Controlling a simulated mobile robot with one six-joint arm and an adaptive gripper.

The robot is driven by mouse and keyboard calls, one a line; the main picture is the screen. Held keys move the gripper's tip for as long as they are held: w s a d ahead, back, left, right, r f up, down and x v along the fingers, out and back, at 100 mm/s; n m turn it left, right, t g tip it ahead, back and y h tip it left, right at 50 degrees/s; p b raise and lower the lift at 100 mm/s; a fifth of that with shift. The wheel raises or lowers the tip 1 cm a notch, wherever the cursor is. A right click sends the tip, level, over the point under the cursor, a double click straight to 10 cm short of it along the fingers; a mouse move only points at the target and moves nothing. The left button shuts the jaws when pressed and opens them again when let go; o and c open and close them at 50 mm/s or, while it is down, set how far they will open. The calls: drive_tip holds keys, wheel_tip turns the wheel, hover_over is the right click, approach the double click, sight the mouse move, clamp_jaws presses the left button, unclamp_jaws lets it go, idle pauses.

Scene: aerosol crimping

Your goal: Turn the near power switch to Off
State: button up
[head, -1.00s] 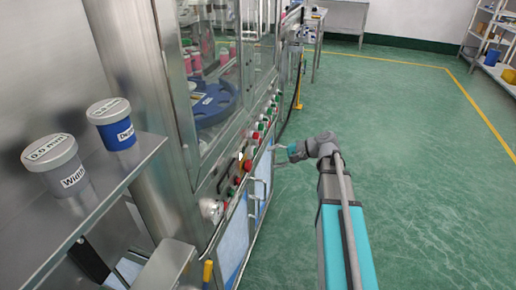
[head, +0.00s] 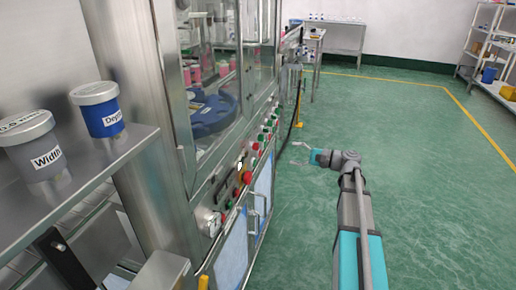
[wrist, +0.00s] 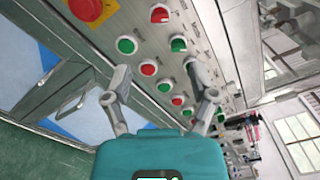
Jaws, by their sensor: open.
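The machine's control panel (head: 248,165) runs along its front, left of my arm in the head view. At its near end is a pale, silvery switch-like fitting (head: 214,223); it may be the near power switch, but its setting is too small to read. My gripper (head: 299,155) is open and empty, right of the panel and apart from it. In the wrist view my gripper's two fingers (wrist: 163,100) are spread before rows of red and green buttons (wrist: 150,68). The near switch cannot be made out there.
A red emergency stop on a yellow plate (wrist: 88,8) is at the wrist view's top left. Door handles (head: 254,222) stick out below the panel. A steel shelf (head: 110,178) with two labelled jars stands at the near left. The green floor (head: 420,180) is clear on the right.

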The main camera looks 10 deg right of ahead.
sight(258, 145)
drive_tip(key=shift+x, duration=6.8)
clamp_jaws()
